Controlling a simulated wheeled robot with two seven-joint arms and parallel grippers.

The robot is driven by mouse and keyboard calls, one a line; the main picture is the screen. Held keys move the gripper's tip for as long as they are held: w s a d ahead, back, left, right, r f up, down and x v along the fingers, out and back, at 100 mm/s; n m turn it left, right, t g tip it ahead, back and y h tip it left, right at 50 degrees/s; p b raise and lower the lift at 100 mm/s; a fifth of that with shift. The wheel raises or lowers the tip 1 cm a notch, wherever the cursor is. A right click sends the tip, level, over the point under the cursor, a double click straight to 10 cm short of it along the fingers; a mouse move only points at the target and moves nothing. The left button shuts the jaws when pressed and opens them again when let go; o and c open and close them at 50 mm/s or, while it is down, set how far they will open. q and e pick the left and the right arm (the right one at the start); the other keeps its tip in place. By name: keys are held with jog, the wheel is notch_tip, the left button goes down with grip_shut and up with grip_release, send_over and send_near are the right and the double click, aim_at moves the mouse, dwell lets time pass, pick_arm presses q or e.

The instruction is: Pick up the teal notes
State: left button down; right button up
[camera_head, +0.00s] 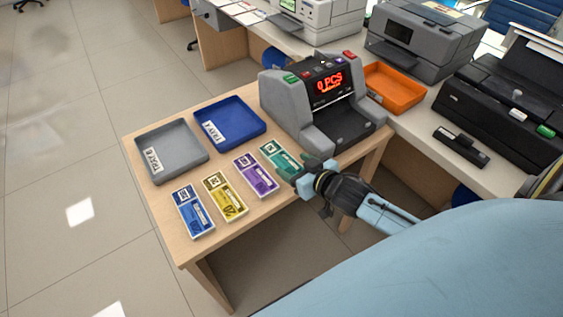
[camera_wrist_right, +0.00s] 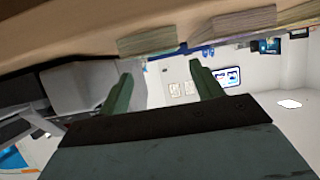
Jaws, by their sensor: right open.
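The teal notes (camera_head: 277,155) are a banded stack lying flat on the wooden table, at the right end of a row of note stacks. My right gripper (camera_head: 303,172) is at the near right end of the teal notes in the head view and covers part of them. In the right wrist view my right gripper (camera_wrist_right: 158,80) has its two green fingers apart with nothing between them. A greenish stack (camera_wrist_right: 147,40), likely the teal notes, shows at the table edge beyond the fingers. I cannot tell whether the gripper touches it. My left gripper is not in view.
Purple (camera_head: 255,175), yellow (camera_head: 224,196) and blue (camera_head: 193,211) stacks lie left of the teal notes. A grey tray (camera_head: 190,134) and a blue tray (camera_head: 258,119) lie behind. A counting machine (camera_head: 283,97) reading "0 PCS" stands close behind the teal notes.

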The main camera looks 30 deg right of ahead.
aim_at(283, 160)
jog(key=shift+w+f, duration=0.2)
jog(key=shift+w, duration=0.2)
jog(key=x, duration=0.2)
jog(key=b+x, duration=0.1)
jog(key=x, duration=0.1)
jog(key=shift+w+f+b, duration=0.1)
jog(key=shift+f+b, duration=0.2)
jog(key=shift+f, duration=0.1)
jog(key=shift+w+f, duration=0.1)
jog(key=shift+w, duration=0.1)
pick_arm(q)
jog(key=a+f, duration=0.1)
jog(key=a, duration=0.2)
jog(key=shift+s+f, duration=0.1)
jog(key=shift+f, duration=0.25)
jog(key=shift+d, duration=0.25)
pick_arm(e)
jog(key=c, duration=0.8)
